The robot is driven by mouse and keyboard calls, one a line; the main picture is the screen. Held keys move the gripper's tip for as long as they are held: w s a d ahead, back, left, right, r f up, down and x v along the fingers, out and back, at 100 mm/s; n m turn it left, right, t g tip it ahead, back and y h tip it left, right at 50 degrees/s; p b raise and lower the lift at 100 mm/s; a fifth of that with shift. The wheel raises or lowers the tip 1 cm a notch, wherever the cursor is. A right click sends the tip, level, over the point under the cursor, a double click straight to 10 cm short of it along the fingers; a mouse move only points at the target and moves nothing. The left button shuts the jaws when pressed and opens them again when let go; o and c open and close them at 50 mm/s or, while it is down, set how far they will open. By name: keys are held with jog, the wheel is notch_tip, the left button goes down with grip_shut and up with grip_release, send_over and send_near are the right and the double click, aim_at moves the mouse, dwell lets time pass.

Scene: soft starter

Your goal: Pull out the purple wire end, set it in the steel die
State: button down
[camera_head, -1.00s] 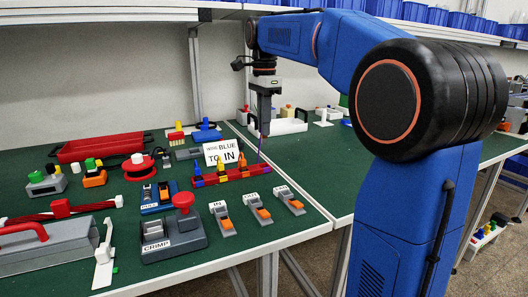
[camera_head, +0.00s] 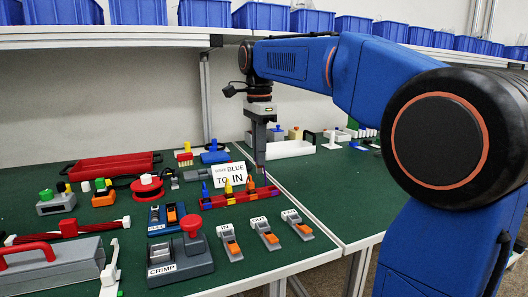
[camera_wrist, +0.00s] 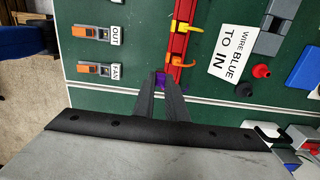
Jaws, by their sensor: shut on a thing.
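My gripper (camera_head: 260,168) points down just above the right end of the red rail (camera_head: 215,201). In the wrist view its two dark fingers (camera_wrist: 161,76) are shut on the purple wire end (camera_wrist: 159,82), which shows between them at the end of the rail (camera_wrist: 179,45). Whether its lower part is still seated in the rail is hidden. A blue, a yellow (camera_head: 228,186) and an orange (camera_head: 250,184) wire end stand in the same rail. I cannot make out a steel die for certain; a grey press marked CRIMP (camera_head: 180,262) stands at the front.
A sign reading "WIRE BLUE TO IN" (camera_head: 229,176) stands close behind the rail. Several grey blocks with orange levers (camera_head: 265,233) stand in front of it. A blue block (camera_head: 166,220) is to its left, a white bin (camera_head: 290,149) behind.

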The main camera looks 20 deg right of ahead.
jog(key=s+a, duration=0.8)
jog(key=a, duration=0.6)
jog(key=s+a, duration=0.9)
jog(key=a, duration=0.4)
jog(key=shift+s+a, duration=0.2)
jog(key=shift+a, duration=0.2)
dwell(1.2)
dwell(0.4)
